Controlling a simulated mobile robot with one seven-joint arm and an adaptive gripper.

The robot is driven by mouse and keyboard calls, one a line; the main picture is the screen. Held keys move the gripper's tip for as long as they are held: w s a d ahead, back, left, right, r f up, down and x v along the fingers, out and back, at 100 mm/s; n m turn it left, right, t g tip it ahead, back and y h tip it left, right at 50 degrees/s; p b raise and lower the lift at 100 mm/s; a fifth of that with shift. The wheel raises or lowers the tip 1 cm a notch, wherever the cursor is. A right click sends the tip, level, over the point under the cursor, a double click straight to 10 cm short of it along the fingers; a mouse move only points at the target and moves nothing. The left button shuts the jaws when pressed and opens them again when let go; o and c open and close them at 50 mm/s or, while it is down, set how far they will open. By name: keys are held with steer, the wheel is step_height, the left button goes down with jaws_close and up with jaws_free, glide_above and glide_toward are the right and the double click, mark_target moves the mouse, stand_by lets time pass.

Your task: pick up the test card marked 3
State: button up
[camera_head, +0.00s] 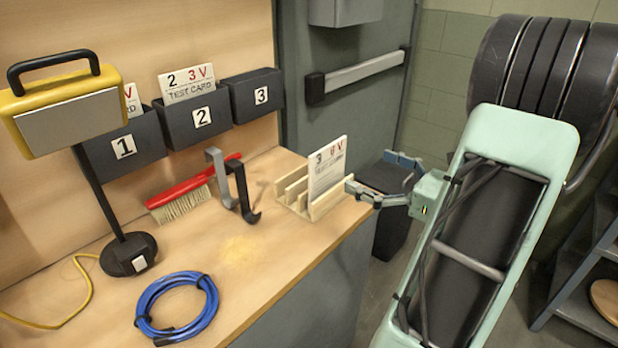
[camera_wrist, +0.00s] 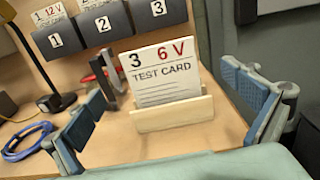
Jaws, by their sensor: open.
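The test card marked 3 (camera_head: 327,168) stands upright in a slotted wooden rack (camera_head: 330,203) at the right end of the bench. In the wrist view the card (camera_wrist: 163,70) reads "3 6 V TEST CARD" and faces the camera, its lower edge hidden behind the front wall of the rack (camera_wrist: 172,115). My gripper (camera_head: 375,175) is just right of the rack in the head view. In the wrist view my gripper (camera_wrist: 165,103) is open, its two blue-padded fingers wide apart on either side of the card, touching nothing that I can see.
Bins 1 (camera_head: 123,147), 2 (camera_head: 201,117) and 3 (camera_head: 261,95) hang on the back panel; 1 and 2 hold cards, 3 looks empty. Two hooks (camera_head: 240,187), a red brush (camera_head: 190,190), a blue cable coil (camera_head: 178,308) and a yellow lamp (camera_head: 68,112) occupy the bench left of the rack.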

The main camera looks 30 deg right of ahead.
mark_target(330, 153)
steer(key=x, duration=1)
steer(key=shift+w+a+r+b, duration=0.25)
steer(key=shift+w+a+b, duration=0.05)
steer(key=shift+w+b, duration=0.1)
steer(key=c, duration=1)
